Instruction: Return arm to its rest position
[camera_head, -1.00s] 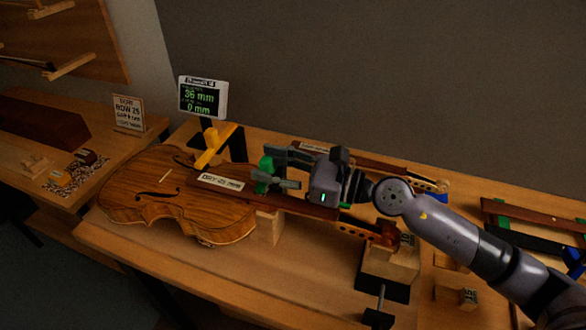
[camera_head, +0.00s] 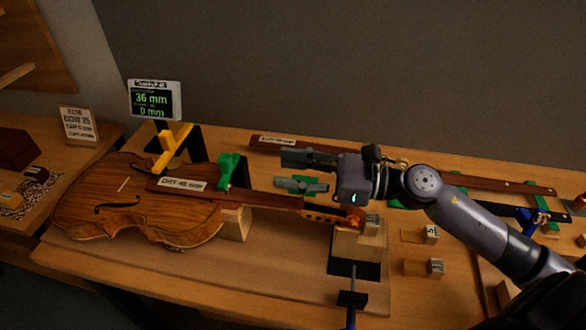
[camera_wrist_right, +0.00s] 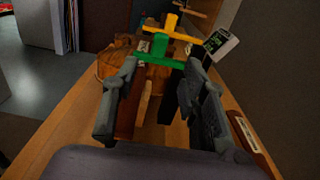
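My right gripper (camera_head: 306,172) is open and empty, its two fingers apart, just above and behind the violin's neck near the pegbox. In the right wrist view my right gripper (camera_wrist_right: 162,108) has spread fingers, with the violin neck and the green piece beyond them. The violin (camera_head: 140,208) lies on its back on the bench, its neck pointing right. The green piece (camera_head: 229,171) stands on the fingerboard near the neck's root, apart from the gripper. It also shows in the right wrist view (camera_wrist_right: 150,60). My left gripper is not in view.
A display (camera_head: 155,100) reading 36 mm and 0 mm stands behind the violin beside a yellow part (camera_head: 171,146). Another fingerboard (camera_head: 480,183) lies at the back right. A wooden support block (camera_head: 359,245) and clamp (camera_head: 352,300) sit under the scroll. Small blocks (camera_head: 437,266) lie right.

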